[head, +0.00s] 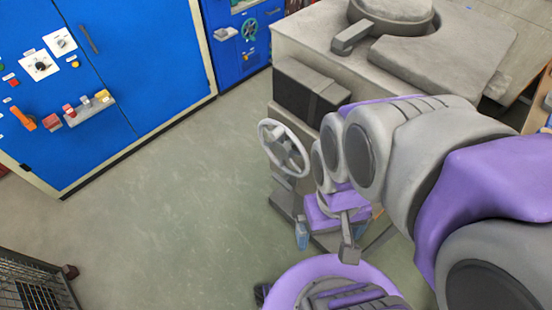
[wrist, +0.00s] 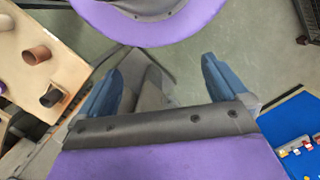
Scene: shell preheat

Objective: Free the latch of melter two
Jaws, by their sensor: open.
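A grey machine (head: 300,45), which may be a melter, stands at the upper right of the head view. It has a round lid (head: 390,12) with a short block-like handle (head: 352,36), a dark box on its side (head: 308,92) and a spoked handwheel (head: 284,148). No label tells which melter it is, and I cannot single out its latch. My gripper (head: 338,226) is low beside the machine, below and right of the handwheel, partly hidden by my arm. In the wrist view my gripper (wrist: 160,84) has its blue fingers apart, with nothing held between them.
Blue cabinets (head: 130,60) with knobs, buttons and an orange handle (head: 23,118) stand at the left. A wire cage cart (head: 35,285) is at the lower left. The grey-green floor (head: 170,200) between is clear. A tan panel with brown cylinders (wrist: 40,55) shows in the wrist view.

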